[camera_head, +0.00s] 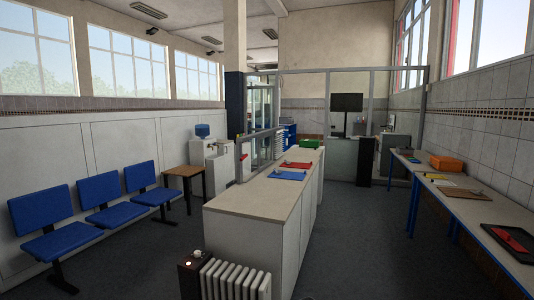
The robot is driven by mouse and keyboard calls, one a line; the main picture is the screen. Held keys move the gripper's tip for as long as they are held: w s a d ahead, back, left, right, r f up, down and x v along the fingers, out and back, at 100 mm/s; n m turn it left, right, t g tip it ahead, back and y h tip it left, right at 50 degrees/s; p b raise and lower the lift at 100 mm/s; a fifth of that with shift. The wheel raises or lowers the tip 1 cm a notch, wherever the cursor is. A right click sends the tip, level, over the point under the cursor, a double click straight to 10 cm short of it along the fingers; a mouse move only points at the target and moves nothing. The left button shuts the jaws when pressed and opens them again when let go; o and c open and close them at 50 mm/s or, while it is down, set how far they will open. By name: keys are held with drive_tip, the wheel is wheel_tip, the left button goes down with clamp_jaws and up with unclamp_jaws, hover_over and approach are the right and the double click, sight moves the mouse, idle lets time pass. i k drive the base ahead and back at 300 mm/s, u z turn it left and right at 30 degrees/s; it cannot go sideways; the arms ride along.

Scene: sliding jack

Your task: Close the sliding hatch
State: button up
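A light counter (270,189) with a pale top runs away from me through the middle of the room. A grey metal frame (262,134) stands along its left edge; it may belong to the sliding hatch, but I cannot tell which panel is the hatch or how far open it is. A glazed partition with grey posts (327,100) crosses the room behind the counter. My gripper is not in view.
A white radiator (235,281) and a dark post (193,272) stand at the counter's near end. Blue chairs (103,198) line the left wall. Long tables (452,202) line the right wall. Open floor (361,240) lies between counter and tables.

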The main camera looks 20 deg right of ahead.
sight(259, 169)
drive_tip(key=z, duration=0.3)
drive_tip(key=k, duration=0.8)
drive_tip(key=z, duration=3.05)
drive_tip(key=i, duration=0.1)
drive_tip(key=u, duration=1.75)
drive_tip(key=i, duration=4.55)
drive_tip(key=u, duration=0.15)
drive_tip(key=i, duration=1.9)
drive_tip(key=u, duration=1.35)
drive_tip(key=i, duration=0.95)
drive_tip(key=u, duration=1.7)
drive_tip(key=i, duration=0.9)
drive_tip(key=u, duration=0.45)
